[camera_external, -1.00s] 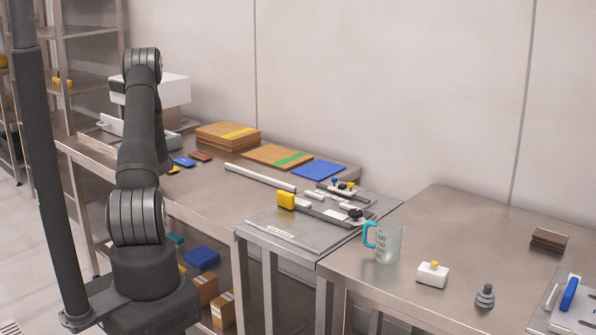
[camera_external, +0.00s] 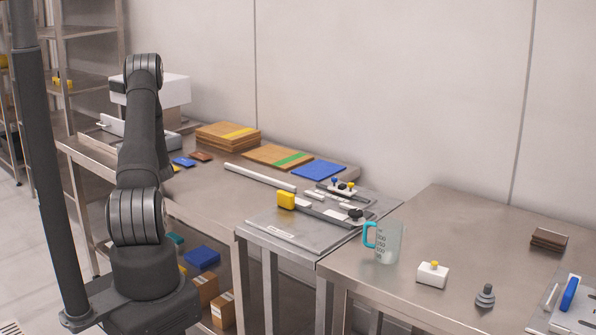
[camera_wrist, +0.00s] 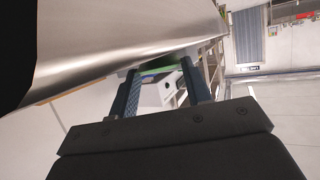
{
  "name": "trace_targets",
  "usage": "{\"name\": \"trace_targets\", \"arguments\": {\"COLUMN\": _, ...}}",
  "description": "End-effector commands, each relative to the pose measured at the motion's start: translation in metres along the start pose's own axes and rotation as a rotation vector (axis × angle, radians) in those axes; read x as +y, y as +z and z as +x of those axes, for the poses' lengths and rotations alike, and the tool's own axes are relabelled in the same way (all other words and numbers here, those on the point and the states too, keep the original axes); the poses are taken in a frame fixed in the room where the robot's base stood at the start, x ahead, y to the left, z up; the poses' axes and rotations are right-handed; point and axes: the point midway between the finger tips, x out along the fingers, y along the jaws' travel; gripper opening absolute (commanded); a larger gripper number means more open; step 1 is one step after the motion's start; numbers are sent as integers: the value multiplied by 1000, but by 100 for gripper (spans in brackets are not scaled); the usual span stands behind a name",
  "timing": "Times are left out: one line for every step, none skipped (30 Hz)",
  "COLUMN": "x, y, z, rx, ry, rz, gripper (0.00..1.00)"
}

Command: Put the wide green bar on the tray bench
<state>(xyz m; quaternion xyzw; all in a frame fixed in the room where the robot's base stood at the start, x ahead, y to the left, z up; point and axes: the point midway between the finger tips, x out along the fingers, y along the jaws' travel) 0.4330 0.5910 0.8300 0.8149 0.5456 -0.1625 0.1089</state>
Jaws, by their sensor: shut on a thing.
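My gripper (camera_wrist: 160,92) shows in the wrist view with its two dark blue fingers apart. A green bar (camera_wrist: 158,69) spans between the fingertips, and the gripper is shut on it. Only a thin green strip of the bar shows, so its full width and length cannot be told. In the outside view my gripper and the bar are hidden behind my own arm. Which surface is the tray bench is not marked. A metal bench (camera_external: 205,220) runs behind my arm, and a lower bench with a flat metal plate (camera_external: 285,236) stands in the middle.
A measuring jug (camera_external: 386,243), a white block with a yellow knob (camera_external: 433,275) and a grey stepped part (camera_external: 485,296) stand on the right bench (camera_external: 450,220). Brown boards (camera_external: 228,135), a green-striped board (camera_external: 277,156) and a blue sheet (camera_external: 318,170) lie on the back bench.

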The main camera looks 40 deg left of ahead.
Motion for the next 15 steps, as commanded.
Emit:
{"name": "trace_targets", "arguments": {"x": 0, "y": 1, "z": 0, "rx": 0, "ry": 0, "rz": 0, "gripper": 18}}
{"name": "trace_targets", "arguments": {"x": 0, "y": 2, "z": 1, "rx": 0, "ry": 0, "rz": 0, "gripper": 18}}
{"name": "trace_targets", "arguments": {"x": 0, "y": 2, "z": 1, "rx": 0, "ry": 0, "rz": 0, "gripper": 18}}
{"name": "trace_targets", "arguments": {"x": 0, "y": 3, "z": 1, "rx": 0, "ry": 0, "rz": 0, "gripper": 18}}
{"name": "trace_targets", "arguments": {"x": 0, "y": 3, "z": 2, "rx": 0, "ry": 0, "rz": 0, "gripper": 18}}
{"name": "trace_targets", "arguments": {"x": 0, "y": 4, "z": 2, "rx": 0, "ry": 0, "rz": 0, "gripper": 18}}
{"name": "trace_targets", "arguments": {"x": 0, "y": 4, "z": 2, "rx": 0, "ry": 0, "rz": 0, "gripper": 18}}
{"name": "trace_targets", "arguments": {"x": 0, "y": 5, "z": 2, "rx": 0, "ry": 0, "rz": 1, "gripper": 18}}
{"name": "trace_targets", "arguments": {"x": 0, "y": 6, "z": 3, "rx": 0, "ry": 0, "rz": 0, "gripper": 18}}
{"name": "trace_targets", "arguments": {"x": 0, "y": 6, "z": 3, "rx": 0, "ry": 0, "rz": 0, "gripper": 18}}
{"name": "trace_targets", "arguments": {"x": 0, "y": 7, "z": 3, "rx": 0, "ry": 0, "rz": 0, "gripper": 18}}
{"name": "trace_targets", "arguments": {"x": 0, "y": 7, "z": 3, "rx": 1, "ry": 0, "rz": 0, "gripper": 18}}
{"name": "trace_targets", "arguments": {"x": 0, "y": 7, "z": 3, "rx": 1, "ry": 0, "rz": 0, "gripper": 50}}
{"name": "trace_targets", "arguments": {"x": 0, "y": 7, "z": 3, "rx": 1, "ry": 0, "rz": 0, "gripper": 56}}
{"name": "trace_targets", "arguments": {"x": 0, "y": 7, "z": 3, "rx": 1, "ry": 0, "rz": 0, "gripper": 64}}
